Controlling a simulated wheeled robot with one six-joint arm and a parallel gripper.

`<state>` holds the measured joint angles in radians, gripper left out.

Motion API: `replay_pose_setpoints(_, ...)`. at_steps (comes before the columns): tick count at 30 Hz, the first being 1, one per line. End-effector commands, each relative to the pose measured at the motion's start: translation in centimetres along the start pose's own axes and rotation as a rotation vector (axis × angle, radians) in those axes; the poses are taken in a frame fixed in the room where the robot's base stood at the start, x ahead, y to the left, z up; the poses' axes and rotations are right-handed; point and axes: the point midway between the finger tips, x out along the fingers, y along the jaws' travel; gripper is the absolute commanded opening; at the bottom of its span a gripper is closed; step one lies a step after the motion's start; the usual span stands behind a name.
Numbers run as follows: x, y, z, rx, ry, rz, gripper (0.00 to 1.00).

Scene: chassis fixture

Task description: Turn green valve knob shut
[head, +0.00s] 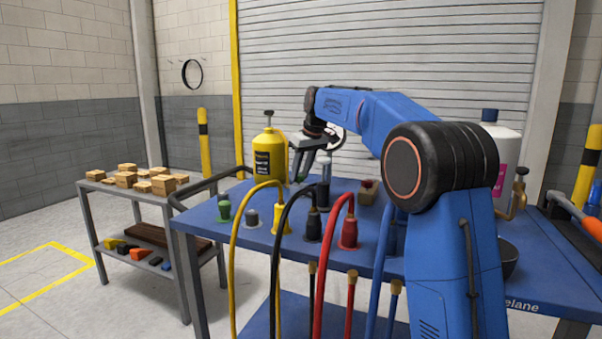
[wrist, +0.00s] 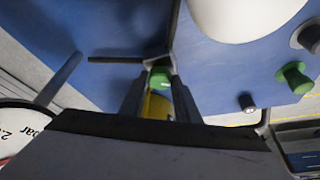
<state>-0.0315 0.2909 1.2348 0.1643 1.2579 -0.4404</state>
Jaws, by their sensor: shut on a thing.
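My gripper (head: 303,168) reaches down over the blue bench, right of a yellow bottle. In the wrist view its two dark fingers (wrist: 160,92) are shut on a green piece, apparently the green valve knob (wrist: 160,76), with a yellow part showing between them. The fingers hide much of it, so its turned angle cannot be told. In the head view the held piece is not clear. A separate green fitting (head: 224,211) stands near the bench's left front; a green fitting also shows in the wrist view (wrist: 294,78), clear of the fingers.
The yellow bottle (head: 270,155) stands close left of my gripper. A round gauge (wrist: 17,128) is at the wrist view's left. Yellow, black and red hoses (head: 330,230) arch along the bench front. A grey cart (head: 140,194) with wooden blocks stands left.

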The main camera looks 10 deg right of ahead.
Motion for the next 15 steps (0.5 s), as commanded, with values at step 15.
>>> replay_pose_setpoints(15,0.05,-0.61,-0.19,0.449,0.001,0.188,0.07)
